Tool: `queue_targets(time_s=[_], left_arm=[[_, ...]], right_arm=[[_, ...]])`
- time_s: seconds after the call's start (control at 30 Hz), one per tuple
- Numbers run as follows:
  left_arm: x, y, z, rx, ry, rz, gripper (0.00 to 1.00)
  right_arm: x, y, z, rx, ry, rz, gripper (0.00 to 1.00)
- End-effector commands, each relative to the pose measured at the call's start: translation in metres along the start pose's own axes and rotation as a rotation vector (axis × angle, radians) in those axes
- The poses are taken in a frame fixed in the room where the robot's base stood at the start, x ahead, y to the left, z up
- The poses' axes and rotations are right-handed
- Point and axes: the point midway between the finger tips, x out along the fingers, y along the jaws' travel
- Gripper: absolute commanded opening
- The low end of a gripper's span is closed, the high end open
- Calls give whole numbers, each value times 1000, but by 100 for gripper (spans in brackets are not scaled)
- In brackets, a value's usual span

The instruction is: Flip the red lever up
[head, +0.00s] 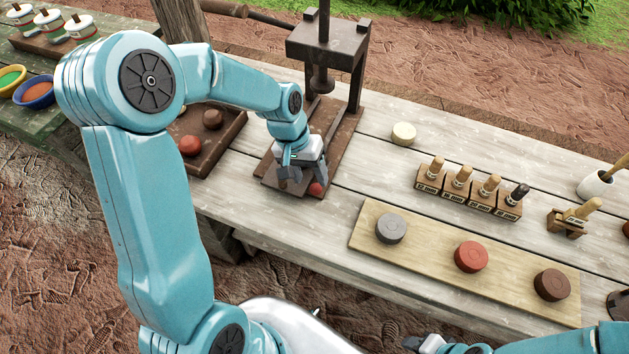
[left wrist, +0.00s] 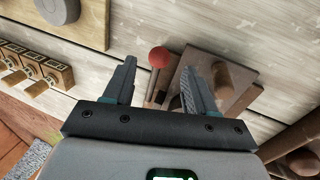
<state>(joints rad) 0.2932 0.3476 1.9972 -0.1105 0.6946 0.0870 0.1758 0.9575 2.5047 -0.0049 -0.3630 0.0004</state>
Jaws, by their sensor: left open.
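The lever's red knob (head: 316,189) shows at the front right of the dark press base (head: 336,150), beside my left gripper (head: 303,176). In the left wrist view the red knob (left wrist: 159,57) appears between the two open fingertips of my left gripper (left wrist: 158,68), with a gap on each side. A thin lever arm (left wrist: 154,91) runs from the knob toward the press; its far end is partly hidden by a finger. I cannot tell the knob's exact depth from the fingers. My right gripper (head: 426,343) is partly in view at the bottom edge.
The iron press (head: 327,45) rises behind my left gripper. A dark tray (head: 222,137) with clay balls lies to its left. To the right are a board (head: 430,254) with three discs, a pale disc (head: 404,134) and a rack of stamps (head: 468,197).

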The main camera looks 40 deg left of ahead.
Motion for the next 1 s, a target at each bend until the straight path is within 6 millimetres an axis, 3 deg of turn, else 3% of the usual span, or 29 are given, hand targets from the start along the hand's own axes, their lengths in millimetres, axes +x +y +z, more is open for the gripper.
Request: queue_targets(time_s=[0.2, 0.57, 0.6, 0.77, 1.0], left_arm=[[32, 1, -1, 0, -2, -1, 56], [40, 2, -3, 0, 1, 0, 56], [40, 2, -3, 0, 1, 0, 53], [40, 1, -3, 0, 1, 0, 1], [38, 2, -4, -2, -9, -1, 0]], right_arm=[[-2, -1, 0, 0, 0, 0, 43], [-2, -1, 0, 0, 0, 0, 43], [-2, -1, 0, 0, 0, 0, 43], [-2, -1, 0, 0, 0, 0, 43], [-5, -2, 0, 0, 0, 0, 43]])
